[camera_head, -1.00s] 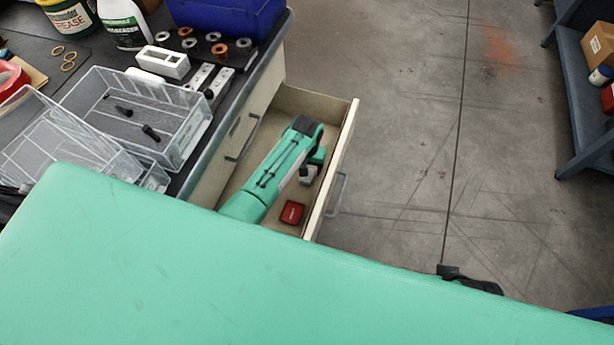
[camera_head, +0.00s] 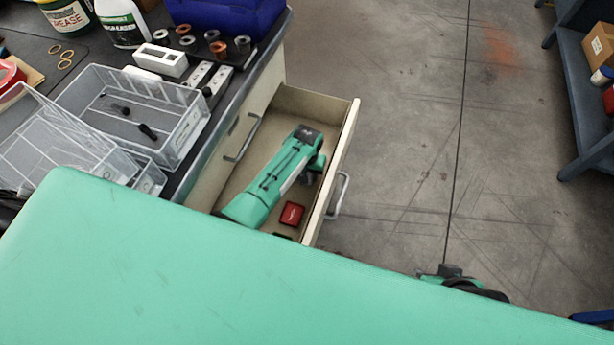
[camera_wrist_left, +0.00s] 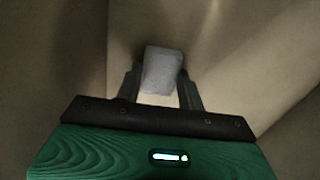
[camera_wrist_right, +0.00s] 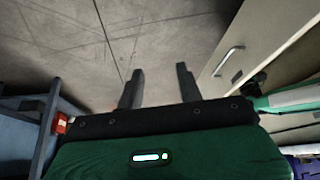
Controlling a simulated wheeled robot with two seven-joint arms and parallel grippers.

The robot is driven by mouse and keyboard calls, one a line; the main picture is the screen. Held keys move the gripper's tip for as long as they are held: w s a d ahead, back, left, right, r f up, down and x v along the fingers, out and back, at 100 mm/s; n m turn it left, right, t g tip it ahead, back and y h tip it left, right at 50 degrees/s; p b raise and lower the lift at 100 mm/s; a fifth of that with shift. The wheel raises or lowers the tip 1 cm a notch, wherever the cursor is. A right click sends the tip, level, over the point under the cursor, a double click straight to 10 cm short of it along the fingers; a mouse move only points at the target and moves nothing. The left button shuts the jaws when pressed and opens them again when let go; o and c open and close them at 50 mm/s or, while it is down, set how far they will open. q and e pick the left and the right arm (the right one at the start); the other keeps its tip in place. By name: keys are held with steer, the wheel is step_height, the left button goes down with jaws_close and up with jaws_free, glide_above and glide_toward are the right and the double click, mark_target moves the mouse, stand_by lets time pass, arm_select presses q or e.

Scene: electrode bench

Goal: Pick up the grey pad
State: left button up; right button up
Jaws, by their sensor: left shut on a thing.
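The grey pad (camera_wrist_left: 162,68) is a small light grey block between the fingers of my left gripper (camera_wrist_left: 161,84) in the left wrist view. The gripper is shut on it. In the head view my left arm reaches into the open drawer (camera_head: 325,205), and the pad is mostly hidden by the arm and hand. How far the pad is above the drawer floor is hard to tell. My right gripper (camera_wrist_right: 159,85) has its fingers apart with nothing between them, over the floor outside the drawer.
A small red box (camera_head: 292,214) lies in the drawer near my left arm. The bench above carries clear bins (camera_head: 185,130), a white block (camera_head: 161,60), several metal and copper rings and a blue bin (camera_head: 225,18). Open floor lies right of the drawer; a shelf (camera_head: 580,120) stands beyond.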

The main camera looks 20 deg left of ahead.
arm_select(q)
steer(key=shift+r, duration=0.15)
